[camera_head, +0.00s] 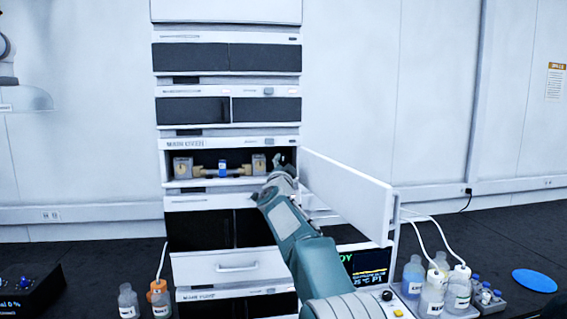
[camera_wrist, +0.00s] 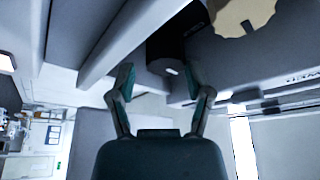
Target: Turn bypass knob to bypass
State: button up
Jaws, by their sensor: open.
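My gripper (camera_head: 280,160) reaches the right end of the open compartment (camera_head: 219,178) in the stack. In the wrist view my gripper (camera_wrist: 159,72) has its two fingers spread apart. A dark knob-like piece (camera_wrist: 170,46) with a small white mark lies beyond and between the fingertips; it looks like the bypass knob, but no label is readable. I cannot tell whether the fingers touch it. In the head view that piece is hidden by my gripper and arm. A beige round dial (camera_wrist: 245,14) shows at the wrist view's top right.
Grey blocks with yellowish dials, one left (camera_head: 182,167) and one right (camera_head: 258,164), sit in the compartment with a blue-capped part (camera_head: 222,168) between. An open white door (camera_head: 346,194) extends right beside my arm. Bottles (camera_head: 433,293) and a blue disc (camera_head: 534,280) occupy the bench.

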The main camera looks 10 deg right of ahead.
jog(key=shift+w+d, duration=0.25)
jog(key=shift+w, duration=0.35)
jog(key=shift+w+a+r, duration=0.25)
jog(key=shift+w+a, duration=0.2)
jog(key=shift+a, duration=0.1)
jog(key=shift+d, duration=0.4)
jog(key=shift+c, duration=0.7)
jog(key=c, duration=0.7)
jog(key=shift+c, duration=0.2)
